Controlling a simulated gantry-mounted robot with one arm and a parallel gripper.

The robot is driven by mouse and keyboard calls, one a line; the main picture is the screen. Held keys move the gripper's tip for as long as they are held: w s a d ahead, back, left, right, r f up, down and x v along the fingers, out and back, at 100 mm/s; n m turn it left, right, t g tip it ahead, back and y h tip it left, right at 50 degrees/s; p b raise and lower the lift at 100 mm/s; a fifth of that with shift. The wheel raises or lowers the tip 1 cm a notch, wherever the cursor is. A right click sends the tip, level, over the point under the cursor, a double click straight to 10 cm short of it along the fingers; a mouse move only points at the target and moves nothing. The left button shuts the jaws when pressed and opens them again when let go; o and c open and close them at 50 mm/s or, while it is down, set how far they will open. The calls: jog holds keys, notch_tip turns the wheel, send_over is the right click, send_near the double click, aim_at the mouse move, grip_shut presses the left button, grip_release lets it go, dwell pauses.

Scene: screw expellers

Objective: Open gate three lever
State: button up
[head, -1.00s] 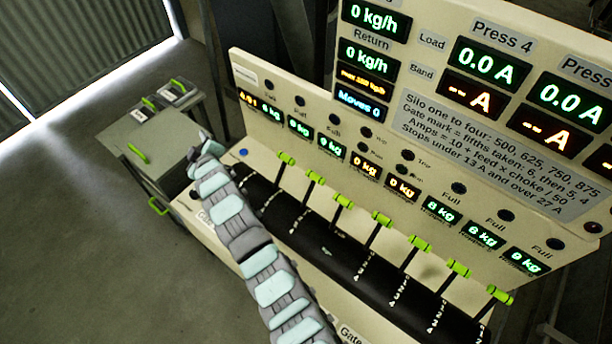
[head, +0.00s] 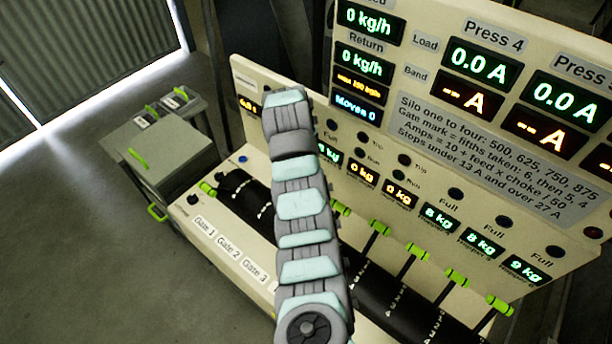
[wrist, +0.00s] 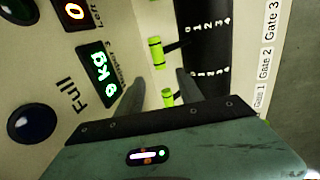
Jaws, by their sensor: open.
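The gate levers are dark stems with green grips along a black drum. In the wrist view, one green grip (wrist: 157,52) lies just beyond the fingertips and a second green grip (wrist: 168,97) shows between the fingers. I cannot tell surely which of them is gate three's. The Gate 3 label (wrist: 270,22) is at the upper right there; it also shows in the head view (head: 256,271). My gripper (wrist: 160,78) is open and holds nothing. In the head view my arm hides it and the nearby levers. A leftmost green grip (head: 207,188) sits low, toward the front.
Several more green-gripped levers (head: 416,251) stand to the right along the drum (head: 387,298). The upright panel with displays (head: 440,217) rises close behind them. A grey cabinet (head: 165,150) stands at the left, with open floor in front.

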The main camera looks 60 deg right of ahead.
jog(key=f, duration=0.2)
jog(key=d+f+p, duration=0.1)
jog(key=f, duration=0.5)
jog(key=shift+s+d+f, duration=0.1)
jog(key=shift+s+d, duration=0.05)
jog(key=shift+d, duration=0.15)
jog(key=shift+c, duration=0.3)
grip_shut()
dwell(0.8)
